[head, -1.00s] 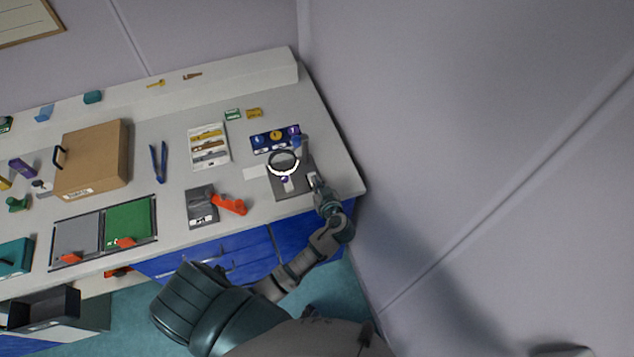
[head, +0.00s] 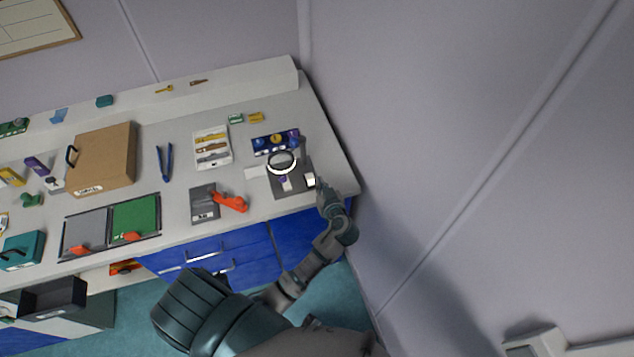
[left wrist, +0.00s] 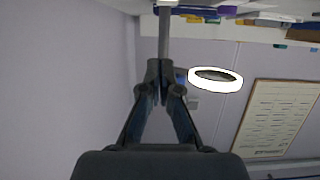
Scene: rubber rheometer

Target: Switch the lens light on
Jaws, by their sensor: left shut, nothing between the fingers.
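The lens (head: 281,162) is a round magnifier with a white ring, on a dark square base (head: 290,189) near the table's right end. In the left wrist view the lens ring (left wrist: 215,79) shows bright white, right of the fingers. A small white block (head: 310,180) sits at the base's right edge; I cannot make out its details. My left gripper (head: 322,187) is just right of and below this block, close to it; I cannot tell whether they touch. In the left wrist view its fingers (left wrist: 160,75) are shut and empty. My right gripper is not in view.
A blue panel with round items (head: 275,142) lies behind the lens. A red-orange tool (head: 231,202) and a grey plate (head: 204,204) lie to its left. A tray with several strips (head: 212,147) stands farther left. The wall (head: 430,150) is close on the right.

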